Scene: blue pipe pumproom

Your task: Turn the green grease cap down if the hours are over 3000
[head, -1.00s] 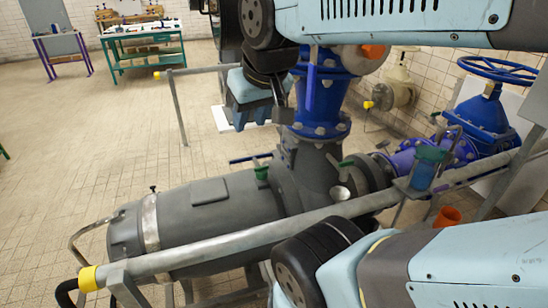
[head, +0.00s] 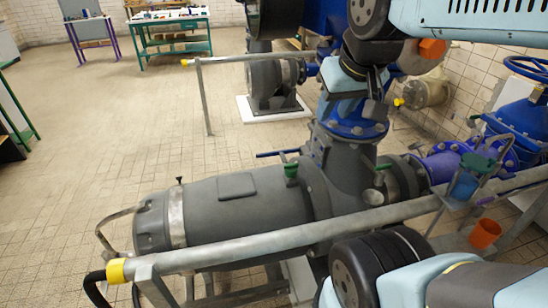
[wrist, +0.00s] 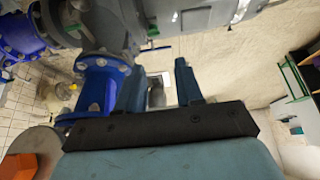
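A green grease cap (head: 291,170) stands on top of the dark grey pump body (head: 245,198) in the head view. A second green part (head: 383,165) sits to its right, beside the upright pipe neck. I cannot tell any hours reading in these frames. My gripper (head: 374,92) is above and right of the first green cap, overlapping the blue flanged pipe in the picture. In the wrist view, the two blue fingers of my gripper (wrist: 160,86) are apart with nothing between them. Whether the gripper touches the pipe is unclear.
A grey rail (head: 300,235) with a yellow end runs in front of the pump. A blue handwheel valve (head: 525,95) and an orange cup (head: 484,234) are at right. A green workbench (head: 170,35) stands far back. The tiled floor at left is mostly clear.

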